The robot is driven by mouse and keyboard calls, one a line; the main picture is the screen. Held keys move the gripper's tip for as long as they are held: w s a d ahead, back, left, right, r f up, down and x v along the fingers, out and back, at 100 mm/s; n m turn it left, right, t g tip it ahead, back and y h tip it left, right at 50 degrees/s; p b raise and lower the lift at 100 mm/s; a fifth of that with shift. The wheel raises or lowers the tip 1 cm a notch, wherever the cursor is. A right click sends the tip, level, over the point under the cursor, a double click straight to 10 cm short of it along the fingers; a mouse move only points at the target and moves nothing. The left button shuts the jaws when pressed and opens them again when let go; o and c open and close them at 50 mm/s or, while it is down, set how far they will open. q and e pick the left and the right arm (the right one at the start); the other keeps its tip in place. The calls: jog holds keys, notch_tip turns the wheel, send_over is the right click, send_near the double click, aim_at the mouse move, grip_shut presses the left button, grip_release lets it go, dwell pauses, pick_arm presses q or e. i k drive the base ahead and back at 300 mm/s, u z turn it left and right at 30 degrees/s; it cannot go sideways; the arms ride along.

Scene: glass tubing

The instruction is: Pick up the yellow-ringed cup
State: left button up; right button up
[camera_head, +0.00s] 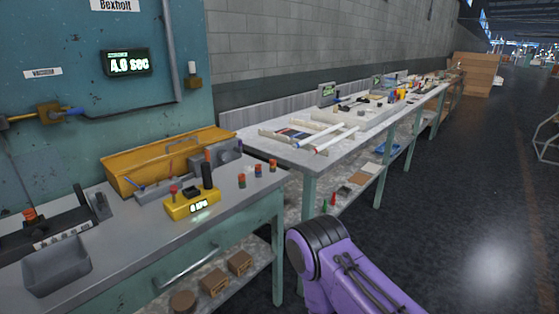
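Several small cup-like pieces stand upright in a short row near the right end of the near grey workbench (150,265). The nearest one (242,181) looks red-orange with a greenish band, the middle one (258,171) red-orange with a bluish band, and the farthest one (272,166) mostly red-orange. They are too small for me to tell surely which has a yellow ring. Neither of my grippers shows. A purple arm link of mine with a black joint fills the lower right, apart from the cups.
A yellow device (192,205) with a lit display stands left of the cups, by an orange toolbox (165,160). A grey bin (57,263) sits at front left. A long bench (275,150) holds white tubes. The dark floor (440,200) at right is clear.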

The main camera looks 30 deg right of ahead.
aim_at(273, 165)
jog(key=z, duration=0.6)
jog(key=i, duration=0.65)
jog(key=z, duration=0.75)
